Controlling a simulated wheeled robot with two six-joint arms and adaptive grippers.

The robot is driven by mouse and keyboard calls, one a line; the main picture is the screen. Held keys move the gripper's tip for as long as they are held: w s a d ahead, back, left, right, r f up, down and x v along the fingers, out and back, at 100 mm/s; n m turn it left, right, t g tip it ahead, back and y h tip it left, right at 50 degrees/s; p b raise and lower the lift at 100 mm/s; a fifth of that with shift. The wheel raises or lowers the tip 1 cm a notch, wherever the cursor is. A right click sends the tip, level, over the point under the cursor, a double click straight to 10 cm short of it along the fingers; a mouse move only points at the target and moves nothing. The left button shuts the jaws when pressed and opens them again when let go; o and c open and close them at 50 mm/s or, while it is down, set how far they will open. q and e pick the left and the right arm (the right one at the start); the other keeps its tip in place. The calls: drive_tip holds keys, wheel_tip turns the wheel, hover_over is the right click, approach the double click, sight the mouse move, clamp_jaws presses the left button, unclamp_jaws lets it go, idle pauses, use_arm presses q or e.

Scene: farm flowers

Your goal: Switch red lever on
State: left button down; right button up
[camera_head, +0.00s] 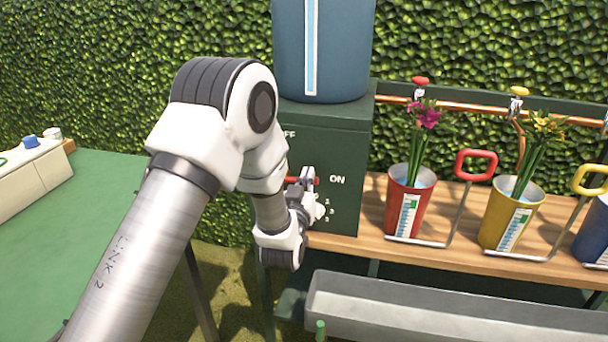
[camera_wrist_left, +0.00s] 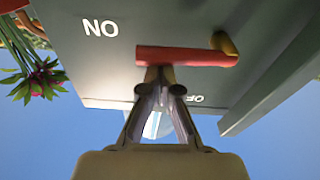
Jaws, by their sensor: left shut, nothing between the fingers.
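The red lever (camera_head: 292,181) is on the front of a dark green box, partly hidden by my left gripper (camera_head: 309,183) in the head view. In the left wrist view the red lever (camera_wrist_left: 185,57) runs from a brass pivot (camera_wrist_left: 225,43) with its free end toward the ON side. The ON label (camera_head: 337,180) is right of the lever; the OFF label (camera_head: 289,133) is above it, partly hidden by my arm. My left gripper (camera_wrist_left: 160,82) is shut and empty, its tips at the lever near the free end. Contact is unclear. My right gripper is out of view.
The green box (camera_head: 345,130) carries a blue tank (camera_head: 340,50) and stands by a wooden shelf (camera_head: 455,245). Red (camera_head: 408,193) and yellow (camera_head: 510,215) flower buckets stand to the right. A grey trough (camera_head: 440,315) is below. A green table (camera_head: 110,210) is left.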

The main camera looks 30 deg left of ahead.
use_arm(q)
drive_tip(key=shift+d+f, duration=0.1)
drive_tip(key=shift+f, duration=0.35)
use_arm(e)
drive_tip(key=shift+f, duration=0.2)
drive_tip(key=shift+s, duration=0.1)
